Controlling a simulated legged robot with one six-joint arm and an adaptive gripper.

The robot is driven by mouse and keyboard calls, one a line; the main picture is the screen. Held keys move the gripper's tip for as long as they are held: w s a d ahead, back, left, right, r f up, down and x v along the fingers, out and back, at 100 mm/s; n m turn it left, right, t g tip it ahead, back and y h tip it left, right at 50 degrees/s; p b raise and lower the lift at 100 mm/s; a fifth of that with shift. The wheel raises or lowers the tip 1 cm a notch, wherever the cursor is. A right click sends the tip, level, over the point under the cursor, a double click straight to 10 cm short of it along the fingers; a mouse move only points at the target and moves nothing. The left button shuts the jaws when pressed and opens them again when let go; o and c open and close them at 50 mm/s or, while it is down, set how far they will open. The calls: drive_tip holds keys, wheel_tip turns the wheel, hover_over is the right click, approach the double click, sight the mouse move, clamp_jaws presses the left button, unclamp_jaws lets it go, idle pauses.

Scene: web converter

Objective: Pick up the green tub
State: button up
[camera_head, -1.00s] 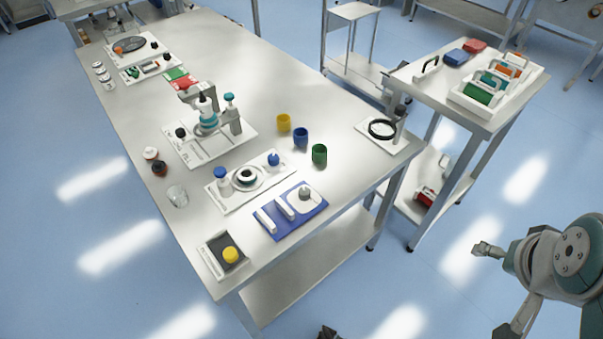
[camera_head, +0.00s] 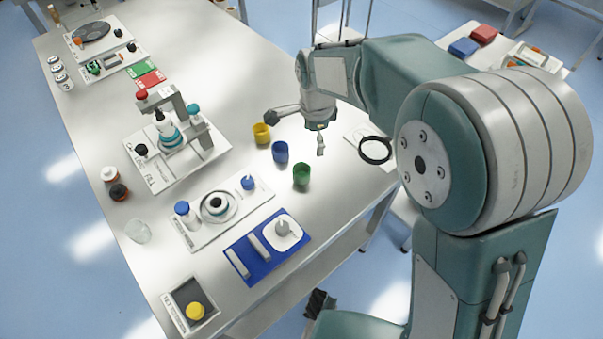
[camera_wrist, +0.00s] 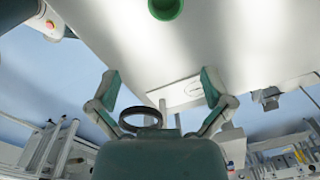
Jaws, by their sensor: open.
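The green tub (camera_head: 301,175) stands upright on the white table, at the near right end of a short row with a blue tub (camera_head: 280,152) and a yellow tub (camera_head: 261,133). My gripper (camera_head: 296,130) is open and empty, above the table just behind the green tub in the head view. The wrist view shows my two fingers spread wide (camera_wrist: 160,112). There the green tub (camera_wrist: 165,8) is at the top edge, partly cut off, outside the space between the fingers.
A black ring (camera_head: 376,150) on a white plate lies right of the tubs, near the table edge. A blue tray (camera_head: 252,262) and a white tray (camera_head: 190,235) with bottles lie nearer. My arm hides part of the side table with red and blue boxes (camera_head: 464,47).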

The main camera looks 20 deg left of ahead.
sight(301, 171)
drive_tip(key=shift+m, duration=0.4)
drive_tip(key=a+f, duration=0.1)
drive_tip(key=f, duration=0.1)
drive_tip(key=a+f, duration=0.1)
drive_tip(key=f, duration=0.1)
drive_tip(key=a+f, duration=0.1)
drive_tip(key=f, duration=0.2)
drive_tip(key=shift+s+f, duration=0.1)
drive_tip(key=shift+s, duration=0.1)
drive_tip(key=shift+d+f, duration=0.1)
drive_tip(key=shift+f, duration=2.9)
drive_tip(key=c, duration=1)
